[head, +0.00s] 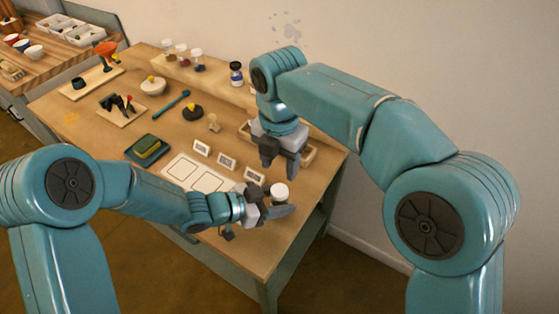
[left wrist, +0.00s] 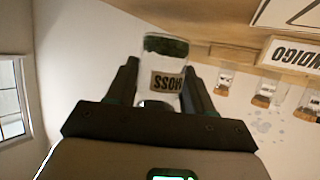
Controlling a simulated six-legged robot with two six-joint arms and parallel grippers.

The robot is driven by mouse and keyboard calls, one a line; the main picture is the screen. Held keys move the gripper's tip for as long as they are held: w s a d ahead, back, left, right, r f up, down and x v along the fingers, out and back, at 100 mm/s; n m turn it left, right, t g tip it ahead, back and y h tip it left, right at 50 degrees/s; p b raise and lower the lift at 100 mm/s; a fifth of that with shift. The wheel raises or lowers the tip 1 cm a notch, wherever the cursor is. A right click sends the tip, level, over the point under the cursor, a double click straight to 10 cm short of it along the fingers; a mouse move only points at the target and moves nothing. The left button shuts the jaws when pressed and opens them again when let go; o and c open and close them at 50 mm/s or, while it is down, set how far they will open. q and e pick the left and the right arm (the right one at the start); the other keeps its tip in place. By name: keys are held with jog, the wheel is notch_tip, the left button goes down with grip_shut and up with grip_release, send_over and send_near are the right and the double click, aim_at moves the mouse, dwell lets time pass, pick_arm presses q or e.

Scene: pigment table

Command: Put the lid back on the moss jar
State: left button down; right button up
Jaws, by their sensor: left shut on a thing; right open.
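The moss jar (head: 279,192) is held at the front right of the table, with a pale round top. I cannot tell whether that top is a lid or the open mouth. My left gripper (head: 277,209) is shut on the jar. In the left wrist view the jar (left wrist: 167,68) sits between the fingers, its MOSS label upside down in the picture and green moss at the picture's upper end. My right gripper (head: 280,162) points down, open, behind the jar and apart from it. I cannot make out a separate lid.
A shallow wooden tray (head: 308,155) lies behind my right gripper, partly hidden. Label cards (head: 227,160) stand beside a white mat (head: 166,170). Several jars (head: 182,52) stand along the back.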

aim_at(280, 190)
jog(key=shift+f, duration=4.05)
